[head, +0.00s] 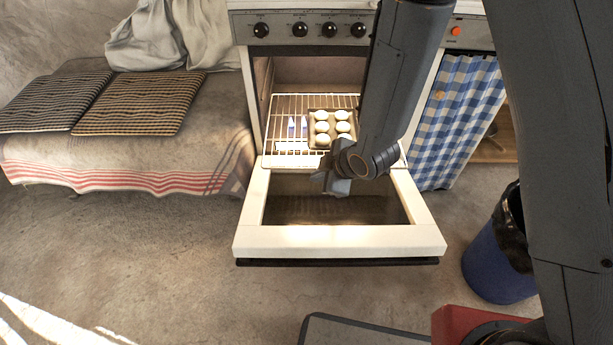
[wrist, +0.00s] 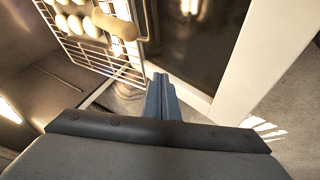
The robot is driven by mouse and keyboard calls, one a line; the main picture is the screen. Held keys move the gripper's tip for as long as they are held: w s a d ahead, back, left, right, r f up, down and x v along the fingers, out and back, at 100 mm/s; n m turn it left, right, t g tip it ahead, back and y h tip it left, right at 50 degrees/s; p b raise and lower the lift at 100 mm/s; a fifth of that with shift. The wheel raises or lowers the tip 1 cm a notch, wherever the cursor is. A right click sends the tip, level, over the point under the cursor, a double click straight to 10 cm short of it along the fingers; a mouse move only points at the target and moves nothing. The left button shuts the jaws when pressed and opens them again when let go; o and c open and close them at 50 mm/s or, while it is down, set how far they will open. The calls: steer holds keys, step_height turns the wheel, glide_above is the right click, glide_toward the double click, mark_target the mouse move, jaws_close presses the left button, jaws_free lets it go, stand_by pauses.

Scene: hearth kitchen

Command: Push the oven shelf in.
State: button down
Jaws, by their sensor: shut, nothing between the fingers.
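The oven shelf (head: 274,137) is a wire rack at the oven mouth, with its front part out over the base of the lowered door. It bears a baking tray (head: 331,112) of several pale round buns (head: 321,127). In the wrist view the shelf (wrist: 112,66) shows at upper left, with buns (wrist: 75,23) on it. My gripper (head: 337,186) is in front of the shelf's right half, above the open oven door (head: 340,240). Its blue-grey fingers (wrist: 162,90) are together and empty. They appear near the shelf's front edge; I cannot tell whether they touch it. My arm hides the shelf's right side.
The open door's dark glass (wrist: 195,45) lies below my gripper. A bench (head: 130,150) with striped cushions (head: 135,103) stands at left. A checked curtain (head: 455,115) and a blue bin (head: 495,255) are at right. The floor at front left is clear.

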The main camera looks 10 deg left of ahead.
steer(key=w+a+f+b, duration=0.2)
steer(key=w+a+f, duration=0.4)
steer(key=w+f, duration=0.1)
steer(key=shift+w+f, duration=0.25)
steer(key=shift+f, duration=0.3)
